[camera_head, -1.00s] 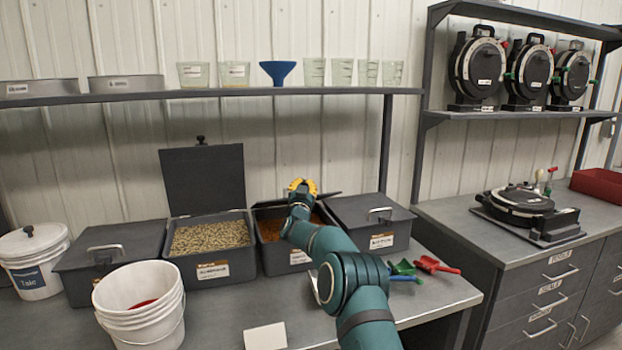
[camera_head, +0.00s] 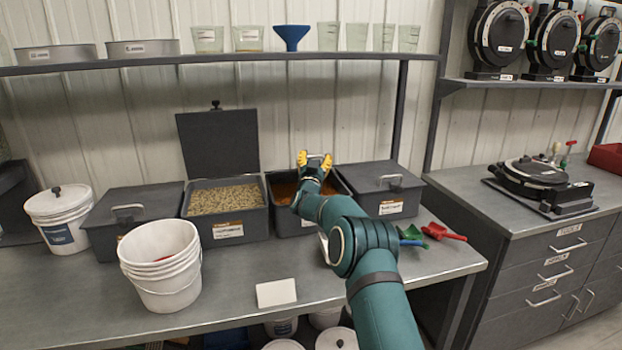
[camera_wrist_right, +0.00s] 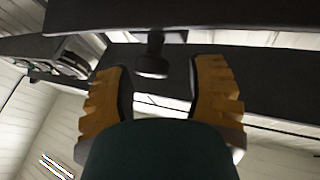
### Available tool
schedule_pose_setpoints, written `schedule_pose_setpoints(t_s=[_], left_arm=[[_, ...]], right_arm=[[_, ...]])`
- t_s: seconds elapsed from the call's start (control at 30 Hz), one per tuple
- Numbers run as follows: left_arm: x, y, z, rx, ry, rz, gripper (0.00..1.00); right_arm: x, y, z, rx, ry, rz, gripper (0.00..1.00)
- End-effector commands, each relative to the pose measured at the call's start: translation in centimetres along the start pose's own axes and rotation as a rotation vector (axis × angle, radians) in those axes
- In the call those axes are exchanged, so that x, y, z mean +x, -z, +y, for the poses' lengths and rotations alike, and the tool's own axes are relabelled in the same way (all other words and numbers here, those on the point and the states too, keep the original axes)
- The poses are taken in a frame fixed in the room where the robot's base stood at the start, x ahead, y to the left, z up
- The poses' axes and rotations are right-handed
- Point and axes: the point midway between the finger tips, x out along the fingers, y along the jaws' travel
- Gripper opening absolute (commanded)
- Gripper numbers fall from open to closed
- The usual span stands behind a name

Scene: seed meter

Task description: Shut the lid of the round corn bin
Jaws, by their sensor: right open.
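A square dark bin with orange grains (camera_head: 282,190) stands open in the row on the bench, partly behind my right arm. Its lid is not clear in the head view. To its left, a bin of pale tan grains (camera_head: 222,199) has its lid (camera_head: 218,142) standing upright, with a black knob on top. The bin labels are too small to read. My right gripper (camera_head: 314,157) is open, fingers up, over the back of the orange-grain bin. In the right wrist view a dark panel with a black knob (camera_wrist_right: 152,62) shows beyond and between the open yellow fingers (camera_wrist_right: 160,95). No contact is clear.
Closed bins with handles stand left (camera_head: 130,215) and right (camera_head: 385,185). A stack of white buckets (camera_head: 160,275) and a white card (camera_head: 276,293) are at the front. Red and green scoops (camera_head: 440,232) lie right of my arm. A shelf (camera_head: 240,58) runs above.

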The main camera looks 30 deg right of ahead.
Motion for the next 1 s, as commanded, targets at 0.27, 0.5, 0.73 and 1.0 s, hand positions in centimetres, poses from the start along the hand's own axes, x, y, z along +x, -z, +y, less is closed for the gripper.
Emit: schedule_pose_setpoints(t_s=[0.27,0.5,0.73,1.0], left_arm=[[0.0,0.0,0.0,0.0,0.0,0.0,0.47],[0.0,0.0,0.0,0.0,0.0,0.0,0.47],[0.0,0.0,0.0,0.0,0.0,0.0,0.47],[0.0,0.0,0.0,0.0,0.0,0.0,0.47]], right_arm=[[-3.5,-0.2,-0.1,0.0,0.001,-0.004,0.55],[-6.8,-0.3,-0.1,0.0,0.002,-0.005,0.55],[-9.0,-0.5,-0.1,-0.001,0.001,-0.004,0.55],[-9.5,-0.5,-0.1,-0.001,0.0,-0.004,0.55]])
